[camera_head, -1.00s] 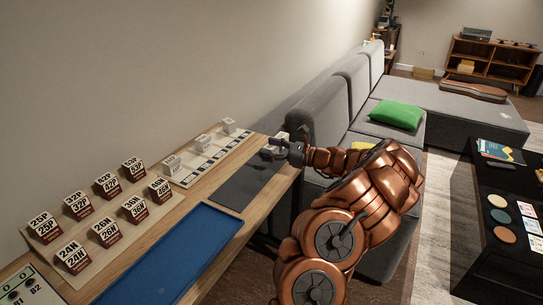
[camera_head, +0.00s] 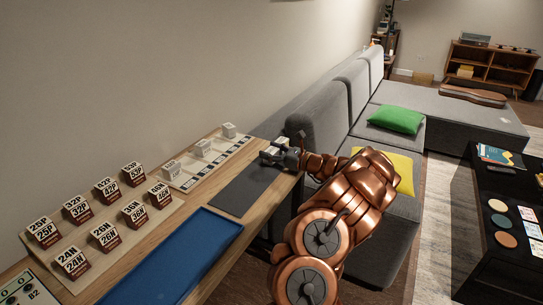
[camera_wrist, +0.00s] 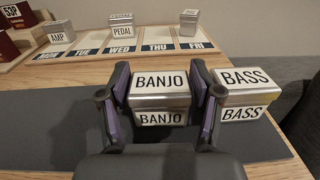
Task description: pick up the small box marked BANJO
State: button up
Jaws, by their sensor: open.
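The small box marked BANJO (camera_wrist: 160,101), metallic with a white label, stands on the dark mat (camera_wrist: 50,125) in the wrist view. My gripper (camera_wrist: 163,105) is open, with one finger on each side of the BANJO box. I cannot tell whether the fingers touch it. In the head view my gripper (camera_head: 275,155) is low at the far end of the mat (camera_head: 240,190), and it largely hides the box there.
A box marked BASS (camera_wrist: 244,90) stands close to the right of my right finger. Behind is a weekday board (camera_wrist: 125,48) with boxes marked AMP (camera_wrist: 60,32) and PEDAL (camera_wrist: 121,26). A blue tray (camera_head: 175,255) lies nearer on the bench.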

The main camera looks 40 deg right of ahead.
jog(key=shift+w, duration=0.25)
jog(key=shift+c, duration=0.3)
jog(key=c, duration=0.8)
jog(key=shift+r, duration=0.1)
